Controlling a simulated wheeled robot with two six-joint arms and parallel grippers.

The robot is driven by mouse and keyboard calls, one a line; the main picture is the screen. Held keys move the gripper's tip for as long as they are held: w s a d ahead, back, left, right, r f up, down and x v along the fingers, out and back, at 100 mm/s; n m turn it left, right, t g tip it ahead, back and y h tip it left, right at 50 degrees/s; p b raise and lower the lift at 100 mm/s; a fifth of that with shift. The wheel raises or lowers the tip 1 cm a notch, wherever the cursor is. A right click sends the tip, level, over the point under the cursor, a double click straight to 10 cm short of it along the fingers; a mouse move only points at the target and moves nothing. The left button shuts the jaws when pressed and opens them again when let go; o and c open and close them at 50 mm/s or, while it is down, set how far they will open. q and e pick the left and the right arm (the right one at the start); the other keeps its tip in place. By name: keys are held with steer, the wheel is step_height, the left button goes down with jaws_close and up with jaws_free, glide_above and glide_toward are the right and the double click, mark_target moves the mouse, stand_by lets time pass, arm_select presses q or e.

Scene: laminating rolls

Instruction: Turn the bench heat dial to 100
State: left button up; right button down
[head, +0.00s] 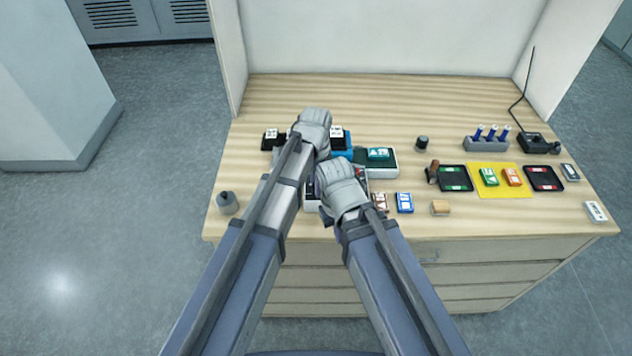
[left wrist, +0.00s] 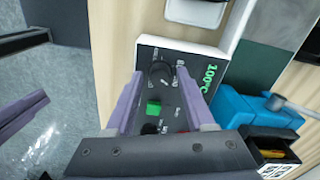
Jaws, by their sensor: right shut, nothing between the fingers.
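A green button (left wrist: 153,108) and a smaller black knob (left wrist: 150,128) are lower on the panel. In the head view, my left gripper (head: 313,130) and right gripper (head: 341,190) hide most of the box. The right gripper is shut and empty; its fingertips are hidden.
A green-topped tray (head: 378,168) and a blue block (head: 404,202) lie right of the grippers. A yellow mat (head: 500,190) with small cards, dark trays (head: 455,178) and a tube rack (head: 486,143) are farther right. The bench's back strip is clear.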

arm_select(q)
steer(key=shift+o, duration=0.5)
steer(key=shift+r, duration=0.1)
step_height(320, 180, up, 8)
steer(key=p, duration=0.8)
steer(key=shift+f, duration=0.2)
